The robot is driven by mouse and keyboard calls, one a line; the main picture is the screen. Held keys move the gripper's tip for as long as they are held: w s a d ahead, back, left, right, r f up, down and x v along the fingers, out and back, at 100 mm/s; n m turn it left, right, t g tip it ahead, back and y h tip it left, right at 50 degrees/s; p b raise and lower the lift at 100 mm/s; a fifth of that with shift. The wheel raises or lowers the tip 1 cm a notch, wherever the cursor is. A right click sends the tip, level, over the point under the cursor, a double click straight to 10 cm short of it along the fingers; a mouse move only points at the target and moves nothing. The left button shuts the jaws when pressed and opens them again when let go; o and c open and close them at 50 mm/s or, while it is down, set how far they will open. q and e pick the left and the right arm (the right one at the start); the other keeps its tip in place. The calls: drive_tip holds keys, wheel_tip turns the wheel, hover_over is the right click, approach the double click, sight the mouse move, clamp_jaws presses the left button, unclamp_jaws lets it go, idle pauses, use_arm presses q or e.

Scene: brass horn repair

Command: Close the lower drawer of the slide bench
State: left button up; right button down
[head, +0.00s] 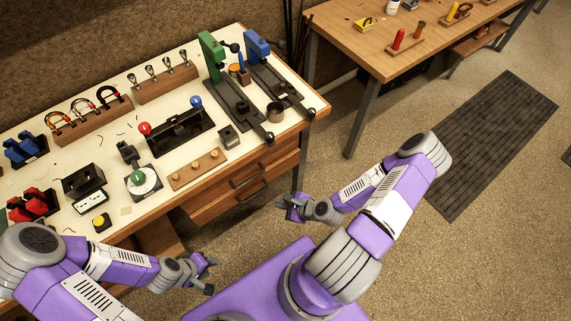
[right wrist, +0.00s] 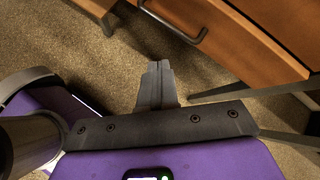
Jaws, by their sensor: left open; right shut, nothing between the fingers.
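The slide bench (head: 118,200) has two wooden drawers at its front right. The upper drawer (head: 275,160) and the lower drawer (head: 222,206) each have a dark bar handle. My left gripper (head: 208,275) is open and empty, lower left of the drawers.
A second wooden table (head: 395,60) stands at the back right. A dark mat (head: 495,140) lies on the floor. Floor is open right of the bench.

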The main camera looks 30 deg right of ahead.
drive_tip(key=d+r+m+t+h+p, duration=0.1)
drive_tip(key=d+r+m+t+h, duration=0.25)
drive_tip(key=d+m, duration=0.6)
drive_tip(key=b, duration=0.1)
approach(279, 160)
drive_tip(key=shift+h, duration=0.25)
drive_tip(key=w+f, duration=0.3)
drive_tip(key=shift+w+a+f, duration=0.3)
drive_tip(key=shift+w+f, duration=0.05)
drive_tip(key=shift+f, duration=0.05)
drive_tip(key=shift+w, duration=0.35)
drive_tip(key=shift+w+b, duration=0.4)
drive_tip(key=shift+w, duration=0.45)
drive_tip(key=shift+w+r, duration=0.15)
drive_tip(key=shift+r, duration=0.05)
